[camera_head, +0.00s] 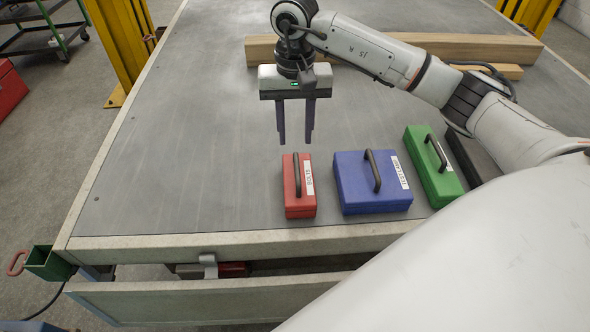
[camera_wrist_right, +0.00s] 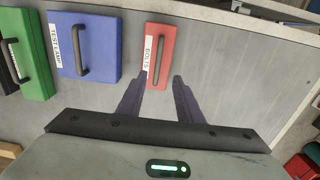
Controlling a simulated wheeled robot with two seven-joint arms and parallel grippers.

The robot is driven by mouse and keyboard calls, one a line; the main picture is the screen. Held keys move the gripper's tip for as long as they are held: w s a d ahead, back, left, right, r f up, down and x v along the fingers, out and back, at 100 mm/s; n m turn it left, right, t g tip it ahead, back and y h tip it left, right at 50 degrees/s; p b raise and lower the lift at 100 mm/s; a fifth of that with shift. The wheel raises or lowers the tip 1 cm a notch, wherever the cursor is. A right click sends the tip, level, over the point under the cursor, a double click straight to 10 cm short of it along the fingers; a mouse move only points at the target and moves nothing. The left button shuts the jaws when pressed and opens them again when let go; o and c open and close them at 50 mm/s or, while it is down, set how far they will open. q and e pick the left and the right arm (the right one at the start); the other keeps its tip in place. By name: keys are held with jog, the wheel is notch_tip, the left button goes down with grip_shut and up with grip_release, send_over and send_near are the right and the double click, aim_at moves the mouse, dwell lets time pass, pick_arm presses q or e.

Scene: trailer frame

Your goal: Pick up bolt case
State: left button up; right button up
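The bolt case is a small red case (camera_head: 299,205) with a dark handle and a white label, near the front edge of the table. In the right wrist view the red case (camera_wrist_right: 164,39) shows the label "BOLTS". My right gripper (camera_head: 296,140) points down, just behind and above the red case. In the right wrist view its two fingers (camera_wrist_right: 159,78) are apart with nothing between them, and the case lies just beyond the tips. My left gripper is not in view.
A blue case (camera_head: 350,198) stands right of the red one, then a green case (camera_head: 436,188) and a black case (camera_head: 467,160). Wooden beams (camera_head: 440,47) lie at the back. The grey table (camera_head: 170,150) is clear to the left.

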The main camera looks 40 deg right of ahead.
aim_at(297, 167)
notch_tip(297, 167, down, 4)
jog(key=shift+s+r, duration=0.1)
jog(key=shift+d+f+p, duration=0.2)
jog(key=shift+f+p, duration=0.45)
jog(key=shift+f, duration=2.15)
grip_shut()
jog(key=shift+r, duration=0.1)
